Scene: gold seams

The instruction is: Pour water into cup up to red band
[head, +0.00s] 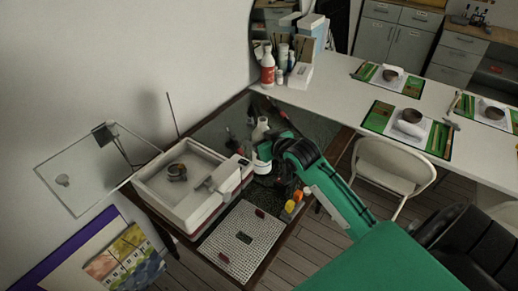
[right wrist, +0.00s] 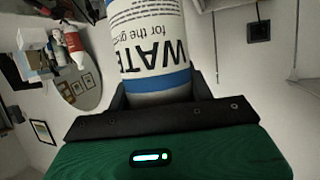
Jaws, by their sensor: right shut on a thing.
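My right gripper (head: 264,155) is shut around a white bottle (head: 261,129), which stands roughly upright over the back right part of the dark worktable. In the right wrist view the bottle (right wrist: 152,45) fills the space between the fingers; its label has blue bands and part of the word "WATER". A small dark bowl-like piece (head: 177,172) sits inside a white basin machine (head: 160,200), left of the gripper. I cannot make out a cup with a red band; my arm hides part of the table. My left gripper is not in view.
A clear panel (head: 95,170) on an arm rises left of the basin. A white grid mat (head: 243,238) lies in front, with small yellow and orange blocks (head: 292,203) beside it. A red-labelled bottle (head: 267,68) stands on the white counter behind. A chair (head: 390,170) stands at right.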

